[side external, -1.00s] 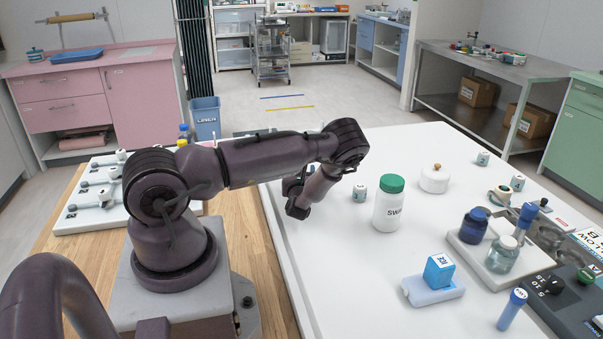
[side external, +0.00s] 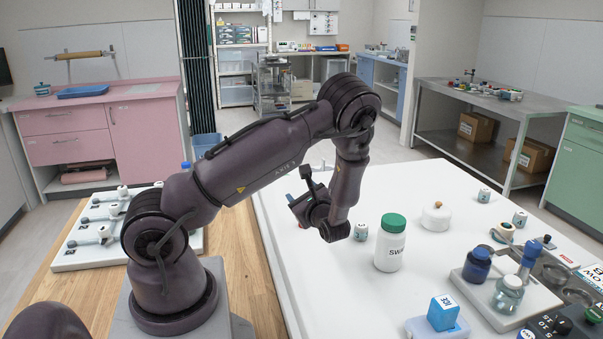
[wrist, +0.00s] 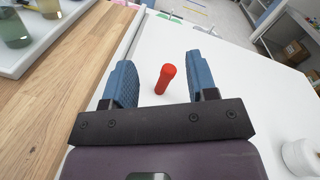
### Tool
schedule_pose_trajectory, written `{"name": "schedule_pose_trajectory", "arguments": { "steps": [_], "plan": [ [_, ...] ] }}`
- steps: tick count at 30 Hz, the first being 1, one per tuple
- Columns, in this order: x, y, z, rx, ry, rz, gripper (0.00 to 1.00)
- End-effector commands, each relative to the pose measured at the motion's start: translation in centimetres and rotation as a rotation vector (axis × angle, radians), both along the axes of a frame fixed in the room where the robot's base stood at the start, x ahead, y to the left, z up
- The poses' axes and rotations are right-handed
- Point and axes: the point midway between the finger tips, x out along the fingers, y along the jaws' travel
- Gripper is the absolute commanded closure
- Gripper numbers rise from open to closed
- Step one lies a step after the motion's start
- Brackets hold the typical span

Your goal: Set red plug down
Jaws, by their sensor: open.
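The red plug (wrist: 163,80) is a small red peg with a rounded head, seen in the wrist view against the white tabletop (wrist: 225,95). It shows between the two blue fingers of my gripper (wrist: 159,62), with a clear gap on each side. My gripper is open and holds nothing. I cannot tell the plug's height relative to the fingertips. In the side external view my gripper (side external: 293,204) is over the left part of the white table, and the plug is mostly hidden there.
A green-capped white bottle (side external: 390,245) and a small labelled jar (side external: 361,231) stand right of my gripper. A white lidded pot (side external: 435,217) is farther right. A blue box (side external: 443,312) sits at the front. The white table around the plug looks clear.

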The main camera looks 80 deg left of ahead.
Motion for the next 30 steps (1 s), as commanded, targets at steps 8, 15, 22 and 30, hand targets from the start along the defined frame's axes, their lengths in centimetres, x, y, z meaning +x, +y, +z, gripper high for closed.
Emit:
{"name": "schedule_pose_trajectory", "arguments": {
  "steps": [8,15,22,30],
  "plan": [
    [-2.1,-6.7,7.4,-0.299,-0.453,0.327,0.47],
    [-3.8,-14.2,11.9,-0.658,-0.792,0.489,0.47],
    [-5.5,-22.0,16.4,-1.056,-1.074,0.534,0.47],
    [-7.6,-28.6,20.3,-1.42,-1.272,0.495,0.47]
  ]
}}
